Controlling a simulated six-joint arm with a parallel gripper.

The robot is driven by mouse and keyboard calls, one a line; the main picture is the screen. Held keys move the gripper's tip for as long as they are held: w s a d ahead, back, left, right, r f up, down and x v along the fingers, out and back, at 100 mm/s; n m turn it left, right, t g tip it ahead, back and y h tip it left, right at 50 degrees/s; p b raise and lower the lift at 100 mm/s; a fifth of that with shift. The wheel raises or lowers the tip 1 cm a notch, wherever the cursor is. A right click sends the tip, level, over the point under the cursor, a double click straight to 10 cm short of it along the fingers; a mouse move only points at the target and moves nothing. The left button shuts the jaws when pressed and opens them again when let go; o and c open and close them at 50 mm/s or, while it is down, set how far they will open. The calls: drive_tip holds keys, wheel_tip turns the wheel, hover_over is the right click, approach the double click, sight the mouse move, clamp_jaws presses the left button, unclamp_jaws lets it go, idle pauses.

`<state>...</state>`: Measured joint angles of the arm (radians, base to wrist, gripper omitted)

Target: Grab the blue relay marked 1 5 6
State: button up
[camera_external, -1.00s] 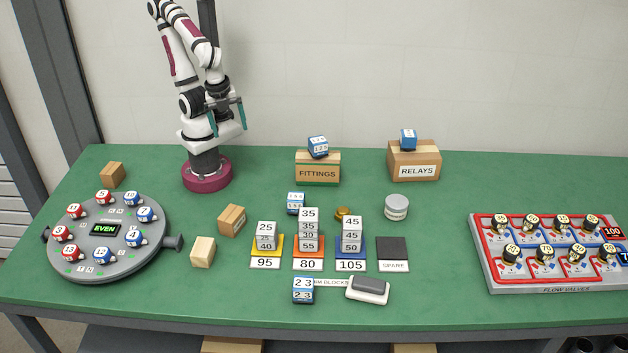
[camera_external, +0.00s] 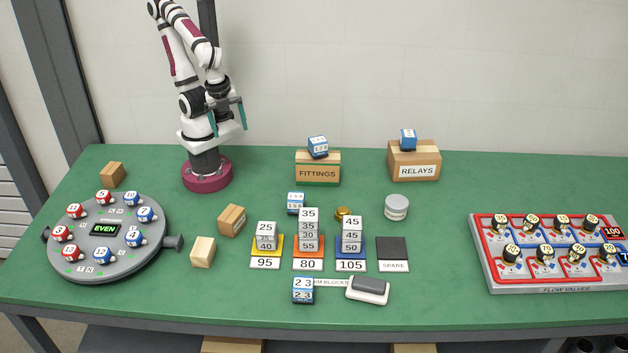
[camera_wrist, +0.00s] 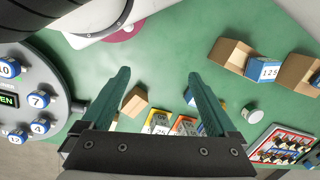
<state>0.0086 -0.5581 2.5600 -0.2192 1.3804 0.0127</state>
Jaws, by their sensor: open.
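Several blue relays with white number faces are in view. One stands on the green table behind the middle stack (camera_external: 296,202); its digits look like 1 5 and a third I cannot read surely. It shows partly beside the right finger in the wrist view (camera_wrist: 190,97). One rests tilted on the FITTINGS box (camera_external: 318,146), reading 1 2 5 in the wrist view (camera_wrist: 264,72). One sits on the RELAYS box (camera_external: 409,139), digits unclear. One at the front reads 2 3 (camera_external: 303,290). My gripper (camera_external: 227,116) is open and empty, raised near my base, apart from all relays.
Stacks of numbered grey blocks stand on coloured pads, with a dark SPARE pad (camera_external: 392,249) beside them. A round dial (camera_external: 105,265) is at left, a valve board (camera_external: 550,285) at right. Loose boxes (camera_external: 203,252) and a grey jar (camera_external: 396,207) stand between.

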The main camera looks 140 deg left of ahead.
drive_tip(key=shift+o, duration=0.5)
drive_tip(key=s+a+f+g+y, duration=0.2)
drive_tip(key=a+g+y, duration=0.2)
drive_tip(key=a, duration=0.1)
drive_tip(key=w+a+r+m+g+y, duration=0.1)
drive_tip(key=w+a+r+m+y, duration=0.2)
drive_tip(key=a+y, duration=0.4)
drive_tip(key=m+t+y, duration=0.4)
drive_tip(key=m+t, duration=1)
hover_over(298, 200)
drive_tip(key=s+a, duration=0.2)
drive_tip(key=s, duration=0.5)
wheel_tip(298, 200, down, 7)
drive_tip(key=d+f+m+t+h, duration=0.1)
drive_tip(key=f, duration=0.3)
drive_tip(key=w+d+f+m+t+h, duration=0.1)
drive_tip(key=d+f+m+t+h, duration=0.1)
drive_tip(key=f, duration=0.3)
drive_tip(key=w+d+f+m+t+h, duration=0.1)
drive_tip(key=f+m, duration=0.1)
drive_tip(key=f, duration=0.3)
drive_tip(key=shift+d+t+h, duration=0.15)
drive_tip(key=shift+t+h, duration=0.15)
drive_tip(key=shift+h, duration=0.1)
drive_tip(key=x, duration=0.5)
drive_tip(key=shift+f, duration=0.1)
clamp_jaws()
